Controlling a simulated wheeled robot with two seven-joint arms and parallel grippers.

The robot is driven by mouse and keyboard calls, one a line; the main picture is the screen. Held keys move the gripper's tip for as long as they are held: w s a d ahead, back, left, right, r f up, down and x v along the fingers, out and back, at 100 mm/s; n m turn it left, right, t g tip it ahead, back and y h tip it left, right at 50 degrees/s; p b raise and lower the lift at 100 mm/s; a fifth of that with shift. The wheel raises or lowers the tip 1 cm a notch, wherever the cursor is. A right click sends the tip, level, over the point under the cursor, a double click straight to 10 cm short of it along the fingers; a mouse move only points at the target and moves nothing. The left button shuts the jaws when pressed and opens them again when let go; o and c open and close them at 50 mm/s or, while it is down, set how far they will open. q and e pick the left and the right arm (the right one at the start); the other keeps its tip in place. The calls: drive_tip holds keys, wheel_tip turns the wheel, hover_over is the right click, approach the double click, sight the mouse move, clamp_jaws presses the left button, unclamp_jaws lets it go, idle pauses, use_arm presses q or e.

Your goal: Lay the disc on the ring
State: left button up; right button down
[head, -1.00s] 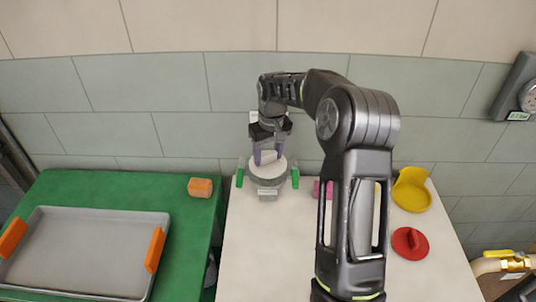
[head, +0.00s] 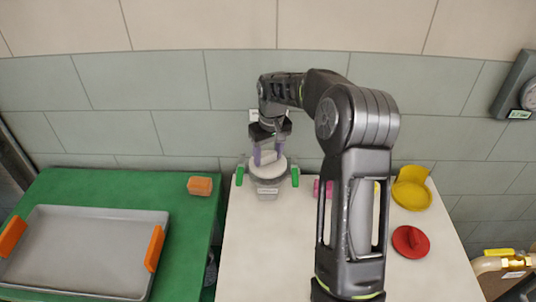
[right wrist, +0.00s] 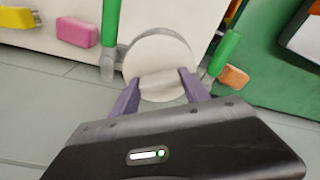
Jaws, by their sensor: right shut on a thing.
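The white disc (head: 259,172) has a raised grip bar on top. It is at or just above the grey ring (head: 268,182) at the back left of the white table. Whether it rests fully on the ring cannot be told. Green uprights flank the ring on both sides. My right gripper (head: 267,154) comes down from above, with its purple fingers on either side of the grip bar, shut on it. In the right wrist view the disc (right wrist: 158,52) shows between and beyond the fingertips (right wrist: 160,82); it hides most of the ring. My left gripper is not in view.
A yellow holder (head: 411,194), a red lid with a knob (head: 410,242) and a pink block (right wrist: 77,32) are on the white table (head: 260,240). The green table (head: 190,230) at left bears a grey tray (head: 85,292) with orange handles and an orange block (head: 200,186).

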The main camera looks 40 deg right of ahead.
drive_tip(key=shift+f, duration=0.3)
idle(0.4)
idle(0.3)
drive_tip(key=shift+c, duration=2.2)
unclamp_jaws()
drive_tip(key=shift+f, duration=0.1)
drive_tip(key=o, duration=0.4)
drive_tip(key=shift+r+p, duration=2.25)
drive_tip(key=shift+r, duration=1.35)
